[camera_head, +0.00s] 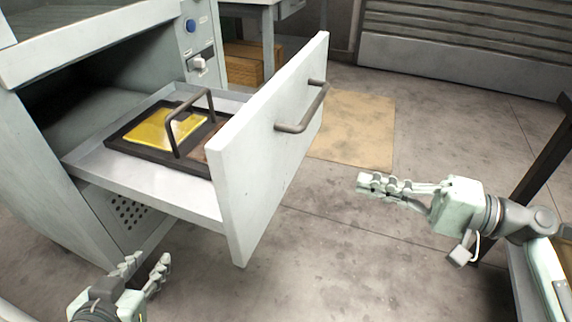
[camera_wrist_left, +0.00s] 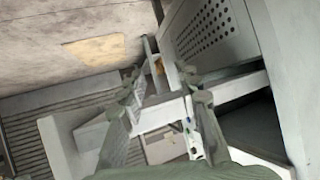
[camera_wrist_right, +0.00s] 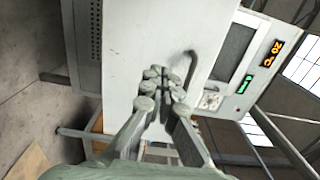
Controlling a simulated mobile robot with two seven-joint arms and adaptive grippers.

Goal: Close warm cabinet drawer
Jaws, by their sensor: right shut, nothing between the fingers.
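The warm cabinet (camera_head: 40,150) stands at the left with its drawer (camera_head: 265,150) pulled far out. The drawer's white front carries a dark bar handle (camera_head: 303,108). Inside the drawer lies a dark tray (camera_head: 130,142) with a yellow piece (camera_head: 165,130) and a dark raised handle. My right gripper (camera_head: 362,185) is shut and empty, apart from the drawer front, to its right. The right wrist view shows the white drawer front (camera_wrist_right: 125,50) beyond its fingers. My left gripper (camera_head: 148,262) is open and empty, low at the left, below the drawer.
A tan mat (camera_head: 350,128) lies on the concrete floor behind the drawer. A grey table (camera_head: 266,40) with a wooden box (camera_head: 243,65) beneath stands at the back. A dark-legged table (camera_head: 545,165) is at the right edge. The floor between drawer and right arm is clear.

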